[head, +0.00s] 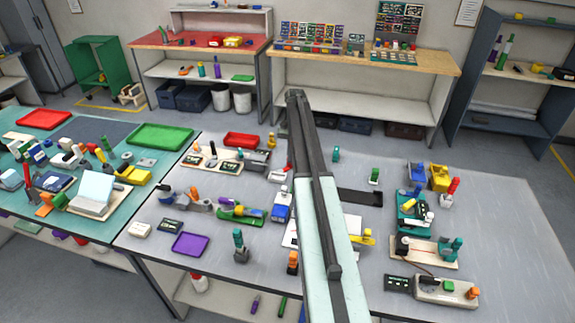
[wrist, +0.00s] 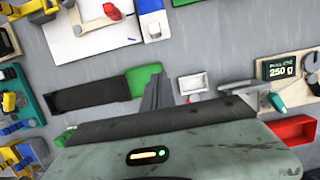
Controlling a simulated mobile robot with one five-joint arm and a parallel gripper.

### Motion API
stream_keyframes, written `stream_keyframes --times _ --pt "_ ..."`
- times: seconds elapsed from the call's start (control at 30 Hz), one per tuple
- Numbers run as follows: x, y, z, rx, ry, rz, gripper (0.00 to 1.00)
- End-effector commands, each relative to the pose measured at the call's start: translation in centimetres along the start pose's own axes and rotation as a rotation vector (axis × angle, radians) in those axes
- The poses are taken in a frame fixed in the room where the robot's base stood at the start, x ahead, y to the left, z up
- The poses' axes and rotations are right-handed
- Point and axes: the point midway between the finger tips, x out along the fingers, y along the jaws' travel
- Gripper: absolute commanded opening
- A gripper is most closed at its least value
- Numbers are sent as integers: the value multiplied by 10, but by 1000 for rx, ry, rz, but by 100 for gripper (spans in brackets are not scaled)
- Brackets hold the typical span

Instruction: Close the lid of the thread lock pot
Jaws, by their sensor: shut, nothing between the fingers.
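I cannot tell for certain which thing is the thread lock pot. A small white open-topped box (wrist: 195,83) lies just right of my gripper (wrist: 156,82) in the wrist view and may be it. In the head view a white and red piece (head: 278,175) stands at about that place, just left of my arm. My gripper is shut and empty, its dark fingers pointing away from the wrist. Its fingertips are close to the white box and a green block (wrist: 143,79), with no clear contact. My arm hides the gripper in the head view.
A dark strip (head: 360,197) lies right of my arm. A blue and white piece (head: 282,206) stands nearby. A red tray (head: 241,140) and a scale board (wrist: 290,70) lie on the grey table. The table is crowded, with bare patches right of my arm.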

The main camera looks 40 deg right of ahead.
Motion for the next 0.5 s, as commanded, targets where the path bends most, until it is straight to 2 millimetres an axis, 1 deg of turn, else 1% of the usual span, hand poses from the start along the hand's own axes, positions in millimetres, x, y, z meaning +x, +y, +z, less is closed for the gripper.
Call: stream_keyframes --times 0.03,0.43,0.47,0.5 --pt "16 -1 -1 -2 0 0 0" --pt "102 -5 0 -7 0 2 0" --pt "93 -4 14 -8 0 2 0" --pt "92 -4 23 -8 0 2 0"
